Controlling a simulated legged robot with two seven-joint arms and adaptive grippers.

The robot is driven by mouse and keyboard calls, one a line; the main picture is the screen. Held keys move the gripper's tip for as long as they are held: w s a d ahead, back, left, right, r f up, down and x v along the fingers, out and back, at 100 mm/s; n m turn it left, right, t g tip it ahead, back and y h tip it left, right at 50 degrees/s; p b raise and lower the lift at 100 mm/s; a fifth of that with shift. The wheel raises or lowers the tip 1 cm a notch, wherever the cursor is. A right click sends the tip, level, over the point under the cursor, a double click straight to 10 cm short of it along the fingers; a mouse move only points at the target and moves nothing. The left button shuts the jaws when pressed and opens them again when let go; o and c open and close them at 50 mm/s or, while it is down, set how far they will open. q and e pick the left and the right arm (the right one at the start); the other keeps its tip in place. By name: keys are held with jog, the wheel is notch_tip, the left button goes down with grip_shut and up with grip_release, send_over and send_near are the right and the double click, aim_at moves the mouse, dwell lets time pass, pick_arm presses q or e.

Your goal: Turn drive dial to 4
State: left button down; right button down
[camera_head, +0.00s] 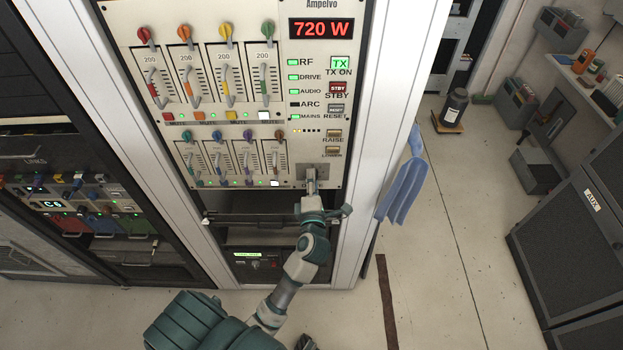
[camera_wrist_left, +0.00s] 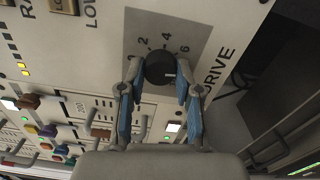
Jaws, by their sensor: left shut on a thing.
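The drive dial (camera_wrist_left: 158,66) is a round black knob on a grey square plate, with the numbers 2, 4 and 6 printed around it and DRIVE beside it. A small pale mark shows on the knob's right side in the left wrist view; I cannot tell exactly which number it lines up with. My left gripper (camera_wrist_left: 161,78) is shut on the dial, one blue-padded finger on each side. In the head view my left gripper (camera_head: 311,183) reaches up to the panel's lower right corner and hides most of the dial. My right gripper is not clearly in view.
The Ampelvo panel (camera_head: 225,125) has coloured sliders and knobs left of the dial. A red display (camera_head: 321,28) reads 720 W. RAISE and LOWER buttons (camera_head: 333,134) sit above the dial. A horizontal bar (camera_head: 255,218) runs below.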

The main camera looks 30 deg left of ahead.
pick_arm(q)
jog(key=shift+d+f+n+p, duration=0.1)
jog(key=shift+n+p, duration=0.25)
jog(key=shift+n, duration=2.25)
jog(key=shift+a+f+n+p, duration=0.15)
jog(key=shift+n+p, duration=0.15)
jog(key=shift+n, duration=2.3)
jog(key=shift+d+f+n+p, duration=0.15)
jog(key=shift+n+p, duration=0.2)
jog(key=shift+n, duration=2.25)
jog(key=shift+r, duration=0.1)
jog(key=c, duration=0.8)
grip_release()
jog(key=shift+r, duration=0.15)
jog(key=shift+d, duration=0.1)
